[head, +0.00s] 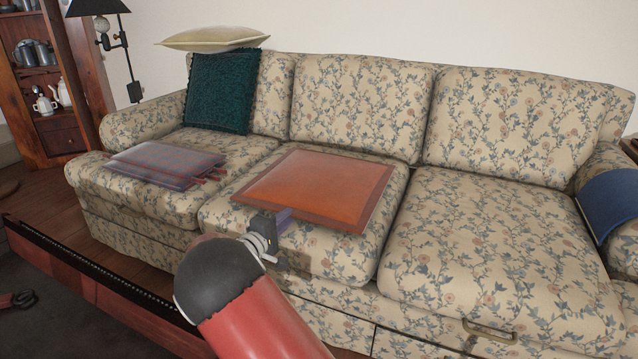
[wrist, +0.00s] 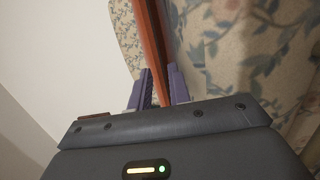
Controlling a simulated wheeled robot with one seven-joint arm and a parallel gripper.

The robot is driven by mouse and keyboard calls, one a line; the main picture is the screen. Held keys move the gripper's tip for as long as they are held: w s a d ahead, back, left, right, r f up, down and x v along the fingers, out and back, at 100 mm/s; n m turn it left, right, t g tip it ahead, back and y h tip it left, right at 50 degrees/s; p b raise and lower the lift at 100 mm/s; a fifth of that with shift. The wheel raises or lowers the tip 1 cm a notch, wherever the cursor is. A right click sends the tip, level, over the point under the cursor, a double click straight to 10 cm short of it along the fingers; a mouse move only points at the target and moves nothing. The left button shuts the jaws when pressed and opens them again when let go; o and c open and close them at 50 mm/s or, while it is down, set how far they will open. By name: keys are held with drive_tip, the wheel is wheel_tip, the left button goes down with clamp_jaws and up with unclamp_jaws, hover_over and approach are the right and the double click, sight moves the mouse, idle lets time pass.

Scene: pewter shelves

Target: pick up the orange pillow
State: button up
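The orange pillow (head: 318,188), flat and square with a darker red-brown border, lies level over the middle seat of the floral sofa. My gripper (head: 282,222) is at its near left edge. In the wrist view, the pillow's edge (wrist: 152,32) runs as a thin strip between the two purple fingers of my gripper (wrist: 161,88). The fingers are close together, one on each side of the edge, and look shut on it.
The floral sofa (head: 490,240) fills most of the head view. A plaid pillow (head: 165,165) lies on the left seat. A teal pillow (head: 222,92) leans at the back left, with a cream pillow (head: 212,38) above it.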

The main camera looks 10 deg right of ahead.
drive_tip(key=shift+x, duration=0.95)
clamp_jaws()
drive_tip(key=shift+r, duration=0.2)
